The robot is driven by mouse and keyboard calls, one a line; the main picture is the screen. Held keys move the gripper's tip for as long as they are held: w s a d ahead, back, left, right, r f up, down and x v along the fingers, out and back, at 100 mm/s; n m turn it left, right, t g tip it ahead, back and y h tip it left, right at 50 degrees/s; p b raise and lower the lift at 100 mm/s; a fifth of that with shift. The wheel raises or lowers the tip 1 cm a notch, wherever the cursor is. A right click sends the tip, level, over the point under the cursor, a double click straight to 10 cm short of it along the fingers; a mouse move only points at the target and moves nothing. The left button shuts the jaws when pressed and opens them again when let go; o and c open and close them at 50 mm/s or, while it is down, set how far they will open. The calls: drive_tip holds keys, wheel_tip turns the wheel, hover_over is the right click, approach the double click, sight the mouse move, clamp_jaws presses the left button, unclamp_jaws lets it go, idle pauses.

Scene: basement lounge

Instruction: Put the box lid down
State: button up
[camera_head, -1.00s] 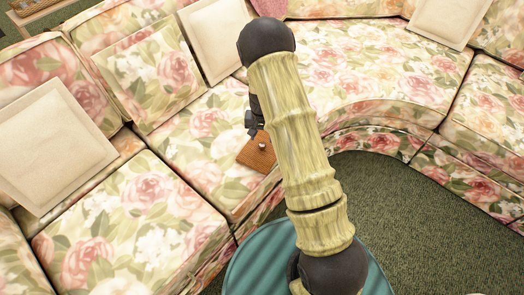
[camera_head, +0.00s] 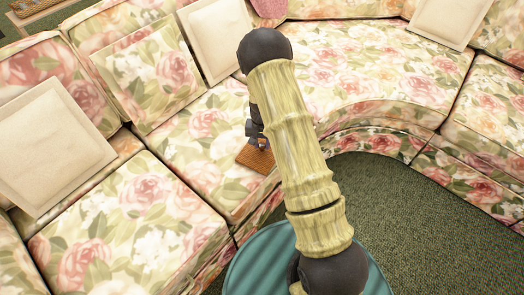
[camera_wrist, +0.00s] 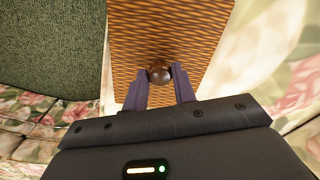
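The box lid (camera_wrist: 206,27) is a woven orange-brown panel with a round dark knob (camera_wrist: 159,73). In the head view the woven piece (camera_head: 254,159) lies on the floral sofa seat, partly hidden by my gripper (camera_head: 262,144). In the wrist view my gripper's two fingers (camera_wrist: 160,76) stand on either side of the knob, very close to it. I cannot tell whether they press on it. Whether a box lies under the lid is not clear in either view.
The floral corner sofa (camera_head: 130,225) curves around the scene, with pale cushions (camera_head: 52,145) against its back. A teal round surface (camera_head: 258,262) stands in front of the sofa. Green carpet (camera_head: 430,230) lies open at the right.

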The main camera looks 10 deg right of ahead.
sight(262, 145)
clamp_jaws()
wheel_tip(262, 145, up, 10)
drive_tip(key=p, duration=0.2)
drive_tip(key=shift+p, duration=0.35)
